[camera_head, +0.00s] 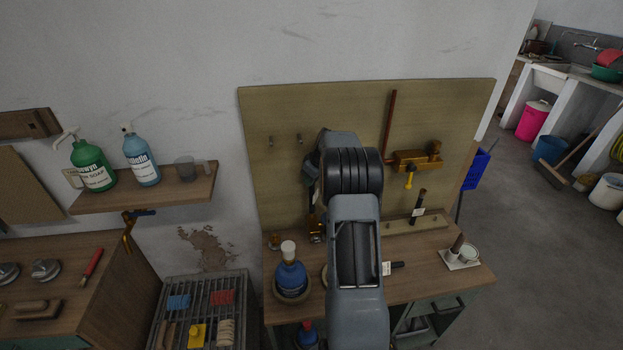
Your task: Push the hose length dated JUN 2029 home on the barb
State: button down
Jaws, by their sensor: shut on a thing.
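A dark hose length (420,201) with a pale tag stands upright in a low wooden strip at the right of the bench. Another dark piece with a white tag (387,268) lies on the bench just right of my arm. The tag writing is too small to read, so I cannot tell which is JUN 2029. A brass fitting (415,161) with a yellow handle is on the upright board. Small brass and dark parts (316,228) show left of my arm; I cannot tell what they are. My arm hides my gripper and whatever is at its jaws.
A blue bottle (291,279) with a white cap stands at the bench's front left. A small white tray (459,257) with a cup and a dark upright piece is at the right. A metal rack (205,283) stands left of the bench. Open floor lies right.

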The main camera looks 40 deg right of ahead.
jog(key=shift+s+f+b, duration=0.1)
jog(key=shift+f+b, duration=1.7)
jog(key=shift+b, duration=0.1)
dwell(1.5)
jog(key=c, duration=1.3)
grip_release()
jog(key=o, duration=0.4)
jog(key=shift+r, duration=0.15)
jog(key=shift+r, duration=0.15)
jog(key=p+v, duration=0.2)
jog(key=v, duration=0.3)
jog(key=shift+s+d+r, duration=0.1)
jog(key=shift+r, duration=0.3)
